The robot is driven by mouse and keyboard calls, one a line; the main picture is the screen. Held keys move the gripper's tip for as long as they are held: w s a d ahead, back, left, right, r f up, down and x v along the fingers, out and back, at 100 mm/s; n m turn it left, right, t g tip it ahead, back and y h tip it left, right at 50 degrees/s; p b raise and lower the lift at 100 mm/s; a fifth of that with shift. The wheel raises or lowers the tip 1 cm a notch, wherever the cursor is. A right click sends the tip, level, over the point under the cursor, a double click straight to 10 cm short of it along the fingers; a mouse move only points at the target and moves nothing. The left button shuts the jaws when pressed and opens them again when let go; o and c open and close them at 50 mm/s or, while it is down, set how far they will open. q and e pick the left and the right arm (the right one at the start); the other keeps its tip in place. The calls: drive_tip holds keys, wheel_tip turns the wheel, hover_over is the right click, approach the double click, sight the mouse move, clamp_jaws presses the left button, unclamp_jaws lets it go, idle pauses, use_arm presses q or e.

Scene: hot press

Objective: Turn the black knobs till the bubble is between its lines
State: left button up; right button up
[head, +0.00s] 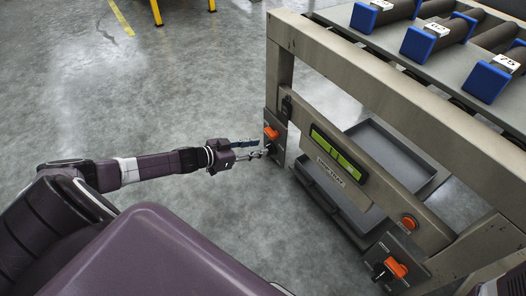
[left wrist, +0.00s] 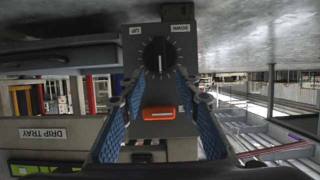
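The left black knob (left wrist: 159,54) shows in the left wrist view on a grey panel (left wrist: 185,75), between UP and DOWN labels, with a white pointer mark. My left gripper (head: 262,151) is at this panel in the head view. In the left wrist view its blue-padded fingers (left wrist: 160,82) are open, one to each side below the knob; I cannot tell whether they touch it. The right black knob (head: 379,272) is on the lower right panel, with no gripper at it. The green level window (head: 338,152) is on the front beam; its bubble is too small to make out.
Orange handles sit beside the knobs, on the left panel (head: 271,132) and right panel (head: 396,268). An orange button (head: 409,222) is on the beam. A grey drip tray (head: 400,153) lies behind it. Rollers with blue ends (head: 417,46) are on top.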

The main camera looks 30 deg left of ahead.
sight(265, 146)
use_arm(q)
drive_tip(key=shift+b+x, duration=0.65)
drive_tip(key=shift+x, duration=0.85)
clamp_jaws()
